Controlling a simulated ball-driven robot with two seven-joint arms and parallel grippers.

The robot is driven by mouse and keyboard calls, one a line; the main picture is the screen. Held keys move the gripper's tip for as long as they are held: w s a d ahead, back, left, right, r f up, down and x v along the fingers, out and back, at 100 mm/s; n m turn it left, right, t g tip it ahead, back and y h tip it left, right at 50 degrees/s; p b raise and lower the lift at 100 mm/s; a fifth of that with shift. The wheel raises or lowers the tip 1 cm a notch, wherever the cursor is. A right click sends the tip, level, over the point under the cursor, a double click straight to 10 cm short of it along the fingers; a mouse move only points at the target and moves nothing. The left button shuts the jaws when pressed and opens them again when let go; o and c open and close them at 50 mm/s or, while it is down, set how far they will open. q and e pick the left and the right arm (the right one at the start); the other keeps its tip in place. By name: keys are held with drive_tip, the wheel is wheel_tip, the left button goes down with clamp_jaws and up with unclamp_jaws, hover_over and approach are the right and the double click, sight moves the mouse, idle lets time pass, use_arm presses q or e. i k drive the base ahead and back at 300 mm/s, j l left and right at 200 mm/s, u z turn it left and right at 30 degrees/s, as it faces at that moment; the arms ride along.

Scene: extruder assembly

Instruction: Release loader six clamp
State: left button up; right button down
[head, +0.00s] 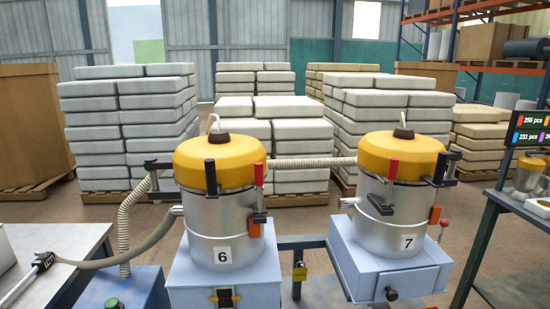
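Loader six (222,218) is a steel canister with a yellow lid (218,155) and a label "6", left of centre. A toggle clamp with an upright red handle (259,174) and black bracket (259,205) sits on its right side. Whether each clamp is latched is hard to tell. An orange piece (253,229) hangs below the right clamp. Neither of my grippers is in view.
Loader seven (391,222), similar with a yellow lid, stands at the right. A ribbed hose (310,162) runs between the loaders. A grey hose (130,250) links loader six to a wand (42,264) on the left table (70,237).

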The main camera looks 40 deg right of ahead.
sight(259, 167)
drive_tip(key=i+l, duration=0.1)
drive_tip(key=l, duration=0.5)
drive_tip(key=i+l, duration=0.1)
drive_tip(key=l, duration=0.55)
